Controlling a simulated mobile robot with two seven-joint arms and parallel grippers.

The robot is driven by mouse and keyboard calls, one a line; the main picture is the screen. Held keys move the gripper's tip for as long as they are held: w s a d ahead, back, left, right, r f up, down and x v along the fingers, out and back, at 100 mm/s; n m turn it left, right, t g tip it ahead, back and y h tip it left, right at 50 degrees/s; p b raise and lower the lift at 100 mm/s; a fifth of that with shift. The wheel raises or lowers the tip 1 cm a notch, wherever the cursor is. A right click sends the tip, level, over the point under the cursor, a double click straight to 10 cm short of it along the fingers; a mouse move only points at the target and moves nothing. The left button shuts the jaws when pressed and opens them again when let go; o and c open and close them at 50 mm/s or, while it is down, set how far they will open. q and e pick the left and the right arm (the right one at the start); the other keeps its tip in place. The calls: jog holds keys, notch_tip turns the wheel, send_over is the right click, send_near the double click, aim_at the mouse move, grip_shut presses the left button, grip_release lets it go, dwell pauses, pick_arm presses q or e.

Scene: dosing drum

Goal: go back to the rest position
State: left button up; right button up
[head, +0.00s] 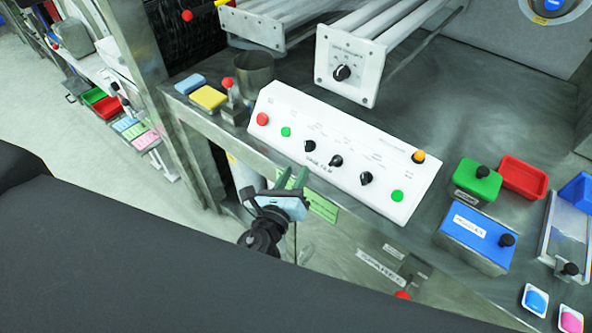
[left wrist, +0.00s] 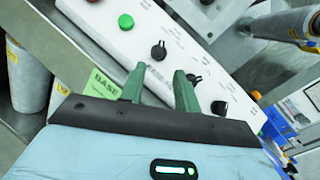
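My left gripper (head: 291,179) is in front of the bench's front edge, just below the white control panel (head: 345,150). In the left wrist view the two green fingers of the left gripper (left wrist: 160,84) stand apart with nothing between them. They point toward the panel, and behind them a black knob (left wrist: 158,50) shows. The panel carries a red button (head: 262,119), green buttons (head: 397,196), black knobs (head: 336,161) and an orange button (head: 418,157). I see no contact between the fingers and the panel. My right gripper is in neither view.
A green box (head: 476,184), a blue box (head: 475,238) and a red tray (head: 524,178) stand at the right of the steel bench. Yellow (head: 208,98) and blue sponges and a metal cup (head: 254,70) are at the left. A metal post (head: 140,60) rises left of the bench.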

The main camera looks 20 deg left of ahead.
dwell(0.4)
pick_arm(q)
jog(key=s+a+f+n+g, duration=0.2)
jog(key=s+f+n+g, duration=0.2)
jog(key=s+f+n, duration=0.5)
jog(key=s+a+f+n+g+h, duration=0.1)
jog(key=s+a+f+n+g, duration=0.2)
jog(key=s+f+n, duration=0.7)
jog(key=s+n+g, duration=0.1)
jog(key=s+n, duration=0.5)
jog(key=n, duration=0.4)
jog(key=shift+f+g+h, duration=0.3)
jog(key=shift+s, duration=0.1)
